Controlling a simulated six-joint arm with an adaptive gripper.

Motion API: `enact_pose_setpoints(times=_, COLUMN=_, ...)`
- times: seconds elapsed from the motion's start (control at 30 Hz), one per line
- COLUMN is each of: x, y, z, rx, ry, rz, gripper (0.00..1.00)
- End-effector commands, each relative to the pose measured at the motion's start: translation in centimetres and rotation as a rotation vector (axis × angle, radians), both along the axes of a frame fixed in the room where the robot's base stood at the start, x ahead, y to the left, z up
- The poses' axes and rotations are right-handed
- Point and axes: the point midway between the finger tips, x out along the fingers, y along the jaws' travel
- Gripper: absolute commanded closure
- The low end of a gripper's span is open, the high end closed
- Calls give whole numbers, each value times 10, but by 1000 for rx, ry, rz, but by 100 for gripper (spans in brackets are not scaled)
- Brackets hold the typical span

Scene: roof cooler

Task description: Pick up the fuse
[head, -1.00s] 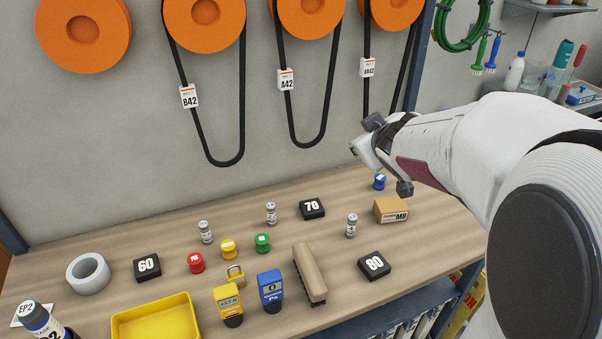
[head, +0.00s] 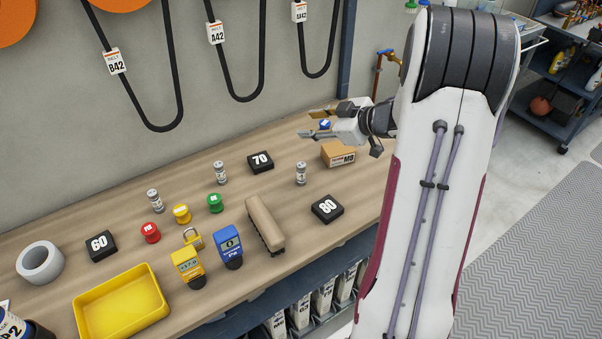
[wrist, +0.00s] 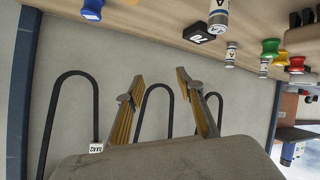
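Three small grey cylinders with white labels, which look like fuses, stand upright on the bench: a left one (head: 154,200), a middle one (head: 220,173) and a right one (head: 300,174). My gripper (head: 312,124) is above the back right of the bench, pointing left, apart from all of them. Its fingers are spread with nothing between them. In the wrist view, which is upside down, my gripper (wrist: 158,84) faces the wall. Cylinders show there along the top, the nearest one (wrist: 218,20) cut by the edge.
Black blocks marked 70 (head: 260,162), 80 (head: 327,209) and 60 (head: 101,245) stand around. A cardboard box (head: 338,154) and blue knob (head: 325,125) are near my gripper. Red, yellow and green knobs, two meters, a brown bar (head: 264,224) and a yellow tray (head: 160,297) crowd the front.

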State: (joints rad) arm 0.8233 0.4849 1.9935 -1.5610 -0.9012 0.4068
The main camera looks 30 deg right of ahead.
Motion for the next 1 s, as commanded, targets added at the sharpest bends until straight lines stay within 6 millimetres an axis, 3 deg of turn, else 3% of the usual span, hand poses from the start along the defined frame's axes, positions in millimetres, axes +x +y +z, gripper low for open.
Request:
enact_pose_setpoints(times=0.2, x=-30, y=2, z=-41, rx=129, ry=29, rz=120, gripper=63)
enact_pose_setpoints(times=0.5, x=-74, y=10, z=-77, rx=297, ry=59, rz=248, gripper=63)
enact_pose_setpoints(times=0.7, x=-88, y=13, z=-85, rx=347, ry=68, rz=283, gripper=63)
enact_pose_setpoints(times=1.0, x=-89, y=14, z=-85, rx=350, ry=68, rz=285, gripper=63)
